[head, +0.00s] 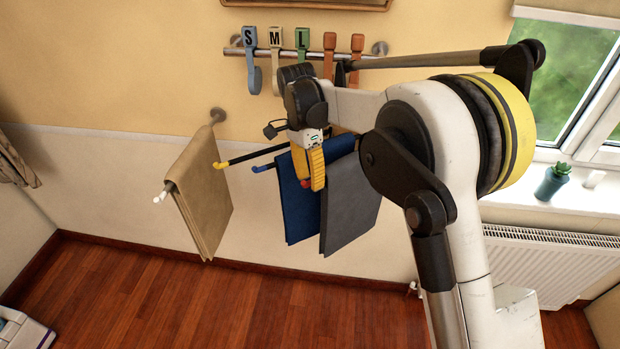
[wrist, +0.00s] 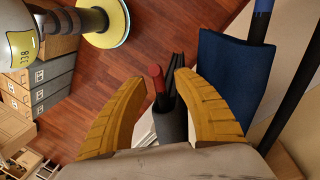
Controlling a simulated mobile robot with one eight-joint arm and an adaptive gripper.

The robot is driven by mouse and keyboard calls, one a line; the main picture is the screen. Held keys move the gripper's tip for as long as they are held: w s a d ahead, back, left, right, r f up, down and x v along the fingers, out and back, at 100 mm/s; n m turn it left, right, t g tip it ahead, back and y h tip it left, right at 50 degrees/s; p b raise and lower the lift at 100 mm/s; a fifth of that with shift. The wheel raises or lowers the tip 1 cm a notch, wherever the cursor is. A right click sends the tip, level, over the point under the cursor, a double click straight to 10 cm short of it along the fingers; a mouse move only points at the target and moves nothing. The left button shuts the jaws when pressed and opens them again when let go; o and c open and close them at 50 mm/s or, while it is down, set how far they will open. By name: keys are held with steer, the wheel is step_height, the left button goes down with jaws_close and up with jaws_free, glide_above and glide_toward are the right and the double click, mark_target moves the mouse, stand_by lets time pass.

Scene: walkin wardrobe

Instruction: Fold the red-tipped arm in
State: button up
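My gripper (head: 316,186) hangs in front of the wall rack's swing arms in the head view. In the wrist view my gripper (wrist: 160,76) has its two yellow fingers apart, with clear gaps. The red tip (wrist: 157,78) of an arm shows between the fingers, nearer the left one. I cannot tell whether a finger touches the arm or cloth.
A navy cloth (head: 296,220) hangs on the blue-tipped arm (head: 263,168), close left of my gripper. The yellow-tipped arm (head: 235,158) is bare. A tan cloth (head: 202,195) hangs on the white-tipped arm (head: 162,197). Lettered hooks (head: 275,60) are above. A radiator (head: 540,262) stands at right.

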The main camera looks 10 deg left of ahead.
step_height(320, 180, up, 12)
steer(key=w+a, duration=0.1)
steer(key=shift+w+a, duration=0.35)
steer(key=shift+f, duration=0.1)
steer(key=shift+d+f, duration=0.15)
steer(key=shift+f, duration=0.05)
jaws_close()
steer(key=s+d+f+m+t+y+b, duration=0.2)
steer(key=s+d+f+m+t+y, duration=0.2)
steer(key=s+d+m, duration=0.4)
steer(key=s+d+f+m+t+y+b, duration=0.25)
steer(key=s+m+t+y, duration=0.3)
steer(key=m, duration=0.45)
steer(key=w+r+b+x, duration=0.1)
steer(key=b+x, duration=0.2)
steer(key=x, duration=0.9)
steer(key=shift+w+f+h+b, duration=0.2)
steer(key=shift+f+h+b, duration=0.1)
steer(key=shift+h, duration=0.15)
